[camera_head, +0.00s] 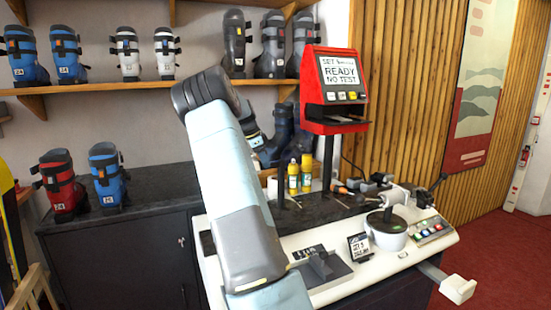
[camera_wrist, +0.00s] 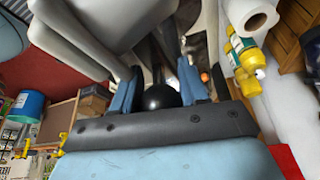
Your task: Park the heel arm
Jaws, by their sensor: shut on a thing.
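In the wrist view my gripper (camera_wrist: 158,88) has its two blue fingers on either side of a round black knob (camera_wrist: 161,98), shut on it. The knob appears to belong to the heel arm; a dark bar runs away behind it, mostly hidden. In the head view my own arm covers the gripper and the knob. The white binding bench (camera_head: 345,287) stands in front, with a dark upright rod (camera_head: 280,187) beside my arm. How far the heel arm is swung cannot be told.
A red display (camera_head: 336,85) reads "READY NO TEST". Yellow bottles (camera_head: 300,175) stand at the bench's back; they also show in the wrist view (camera_wrist: 245,65), near a paper roll (camera_wrist: 254,14). A white-handled lever (camera_head: 458,289) sticks out front right. Boots stand on shelves behind.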

